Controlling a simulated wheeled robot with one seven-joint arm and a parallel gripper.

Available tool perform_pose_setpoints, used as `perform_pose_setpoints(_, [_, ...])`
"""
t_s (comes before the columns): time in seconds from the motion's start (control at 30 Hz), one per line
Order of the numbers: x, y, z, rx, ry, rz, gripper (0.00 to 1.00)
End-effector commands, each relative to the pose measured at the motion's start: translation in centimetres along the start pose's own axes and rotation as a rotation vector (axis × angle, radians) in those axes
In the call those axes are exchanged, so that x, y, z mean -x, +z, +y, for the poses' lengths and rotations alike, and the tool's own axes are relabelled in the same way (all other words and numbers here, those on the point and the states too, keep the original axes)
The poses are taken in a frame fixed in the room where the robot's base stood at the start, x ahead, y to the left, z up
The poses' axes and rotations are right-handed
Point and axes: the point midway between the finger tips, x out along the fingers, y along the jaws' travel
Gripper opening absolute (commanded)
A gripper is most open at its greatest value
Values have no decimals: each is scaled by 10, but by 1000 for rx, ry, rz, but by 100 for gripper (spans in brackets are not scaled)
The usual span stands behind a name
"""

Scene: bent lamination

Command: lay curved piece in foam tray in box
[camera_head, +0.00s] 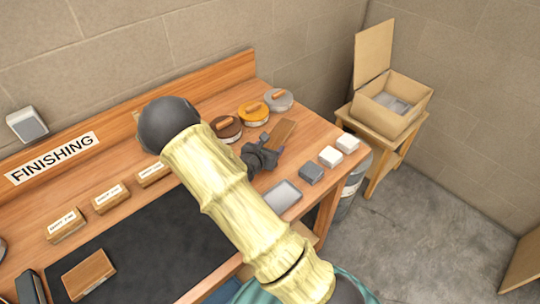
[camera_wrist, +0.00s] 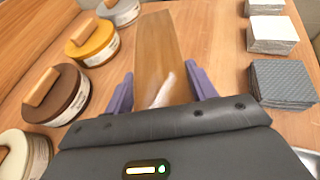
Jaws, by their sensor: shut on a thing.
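The curved piece (camera_wrist: 160,62) is a long brown wooden strip. It stands between the two purple fingers of my gripper (camera_wrist: 160,88), which is shut on it near its close end. A pale streak shows on its surface there. In the head view the piece (camera_head: 284,132) sticks out past my dark gripper (camera_head: 262,155), over the right end of the bench. The cardboard box (camera_head: 414,92) is at the far right with its lid up. A grey foam tray (camera_head: 396,104) shows inside it. My gripper is well left of the box.
The box stands on a small wooden table (camera_head: 372,128), across a floor gap from the bench. Round tins (camera_head: 253,112) line the bench's back; grey and white blocks (camera_head: 311,172) and a metal tray (camera_head: 282,195) are at its right edge. A bin (camera_head: 352,185) stands between.

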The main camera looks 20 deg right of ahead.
Motion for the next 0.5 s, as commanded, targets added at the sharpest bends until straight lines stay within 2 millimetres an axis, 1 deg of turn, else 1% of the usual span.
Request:
perform_pose_setpoints(0.17, [-1,-2,0,1,0,0,31])
perform_pose_setpoints(0.5, [-15,-36,-1,2,-1,0,31])
